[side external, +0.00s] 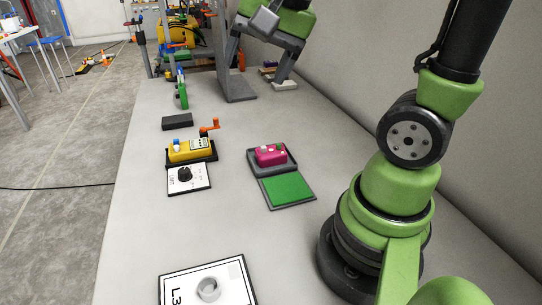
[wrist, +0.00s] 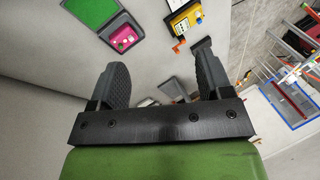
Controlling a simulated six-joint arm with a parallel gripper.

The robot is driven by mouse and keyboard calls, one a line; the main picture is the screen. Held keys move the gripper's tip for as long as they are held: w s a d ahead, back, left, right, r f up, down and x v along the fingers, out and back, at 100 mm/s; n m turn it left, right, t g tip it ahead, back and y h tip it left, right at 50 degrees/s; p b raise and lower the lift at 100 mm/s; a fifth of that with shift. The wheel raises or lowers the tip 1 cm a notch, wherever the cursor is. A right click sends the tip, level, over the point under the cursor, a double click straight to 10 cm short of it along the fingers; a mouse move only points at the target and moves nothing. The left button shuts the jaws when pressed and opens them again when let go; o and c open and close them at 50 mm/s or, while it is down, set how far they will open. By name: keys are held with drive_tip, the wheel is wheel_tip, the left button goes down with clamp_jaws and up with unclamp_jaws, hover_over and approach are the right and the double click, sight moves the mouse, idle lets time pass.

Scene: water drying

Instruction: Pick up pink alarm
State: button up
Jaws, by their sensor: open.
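The pink alarm (side external: 270,155) is a small magenta box with buttons on top. It sits in a dark grey holder (side external: 286,168) on the grey table. A flat green pad (side external: 286,189) adjoins the holder on its near side. In the wrist view the pink alarm (wrist: 123,39) is at upper left, outside the space between the fingers. My gripper (side external: 260,70) is at the top of the side view, beyond the alarm and apart from it. In the wrist view my gripper (wrist: 162,76) has its fingers spread wide, with nothing held between them.
A yellow box (side external: 192,149) with an orange crank (side external: 209,127) stands left of the alarm, behind a white dial card (side external: 189,179). A dark block (side external: 177,122) lies farther back. A white panel with a ring (side external: 208,289) is in front. The wall bounds the right.

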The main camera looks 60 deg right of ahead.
drive_tip(key=w+d+f+m+g, duration=0.1)
drive_tip(key=w+d+f+m, duration=0.1)
drive_tip(key=d+f+m, duration=0.2)
drive_tip(key=w+d+f+m+g, duration=0.1)
drive_tip(key=d+f+m+g, duration=0.1)
drive_tip(key=d+f+m, duration=0.3)
drive_tip(key=w+d+f+m+g, duration=0.1)
drive_tip(key=w+d+f+m, duration=0.1)
drive_tip(key=d+f+m, duration=0.3)
drive_tip(key=shift+w+d+f+g, duration=0.1)
drive_tip(key=shift+f+g, duration=0.05)
drive_tip(key=shift+f, duration=0.5)
drive_tip(key=shift+w+d+f+g, duration=0.1)
drive_tip(key=shift+w+f, duration=0.05)
drive_tip(key=shift+f, duration=0.5)
drive_tip(key=shift+w+d+f+g, duration=0.1)
drive_tip(key=shift+f+g, duration=0.05)
drive_tip(key=shift+f, duration=0.5)
hover_over(271, 150)
drive_tip(key=shift+m, duration=0.3)
drive_tip(key=f, duration=0.4)
drive_tip(key=shift+w+a+f, duration=0.1)
drive_tip(key=shift+a+f, duration=0.1)
drive_tip(key=shift+f, duration=0.1)
wheel_tip(271, 150, down, 6)
drive_tip(key=shift+d+r, duration=0.15)
drive_tip(key=shift+r, duration=0.05)
drive_tip(key=shift+c, duration=0.4)
drive_tip(key=c, duration=0.8)
drive_tip(key=shift+o, duration=0.2)
